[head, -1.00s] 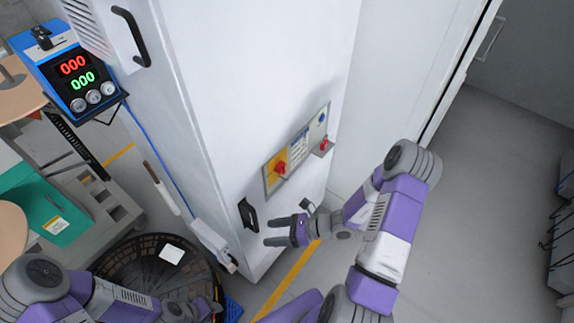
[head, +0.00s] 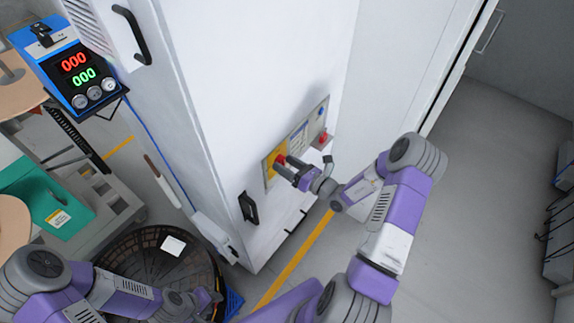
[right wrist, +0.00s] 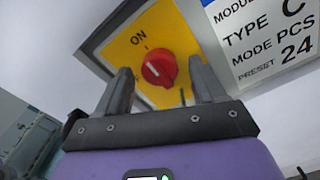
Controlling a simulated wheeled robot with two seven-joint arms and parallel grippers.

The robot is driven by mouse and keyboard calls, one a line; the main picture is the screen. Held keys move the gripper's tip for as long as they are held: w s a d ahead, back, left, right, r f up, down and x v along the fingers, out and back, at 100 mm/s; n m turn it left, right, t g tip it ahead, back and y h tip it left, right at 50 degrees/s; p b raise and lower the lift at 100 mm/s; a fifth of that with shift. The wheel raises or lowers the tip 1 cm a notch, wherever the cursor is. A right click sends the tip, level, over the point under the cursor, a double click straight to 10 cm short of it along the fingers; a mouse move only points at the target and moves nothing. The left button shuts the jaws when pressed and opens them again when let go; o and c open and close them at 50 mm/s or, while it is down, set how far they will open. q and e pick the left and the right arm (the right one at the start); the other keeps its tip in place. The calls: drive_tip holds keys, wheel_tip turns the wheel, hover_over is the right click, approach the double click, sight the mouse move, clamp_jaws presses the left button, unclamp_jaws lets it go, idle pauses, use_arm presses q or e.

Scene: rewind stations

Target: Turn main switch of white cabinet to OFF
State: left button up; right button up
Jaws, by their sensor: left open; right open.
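The main switch is a red rotary knob (right wrist: 159,68) on a yellow plate (right wrist: 140,52) in the right wrist view, with a white mark on it that points toward the upper left, the side of the printed ON. No OFF label is readable. The plate is part of a control panel on the white cabinet (head: 255,80). My right gripper (head: 283,165) is open in front of the knob. In the right wrist view the knob shows between its fingertips (right wrist: 160,75); contact cannot be told. My left gripper (head: 208,300) is open at the lower left, away from the cabinet's panel.
A second red button (head: 323,138) sits at the panel's right end, beside a label. A black door handle (head: 248,207) lies below the panel. A dark round basket (head: 150,250) stands at the lower left, near a blue display box (head: 75,75).

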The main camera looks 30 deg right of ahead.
drive_tip(key=c, duration=1.1)
drive_tip(key=shift+o, duration=0.2)
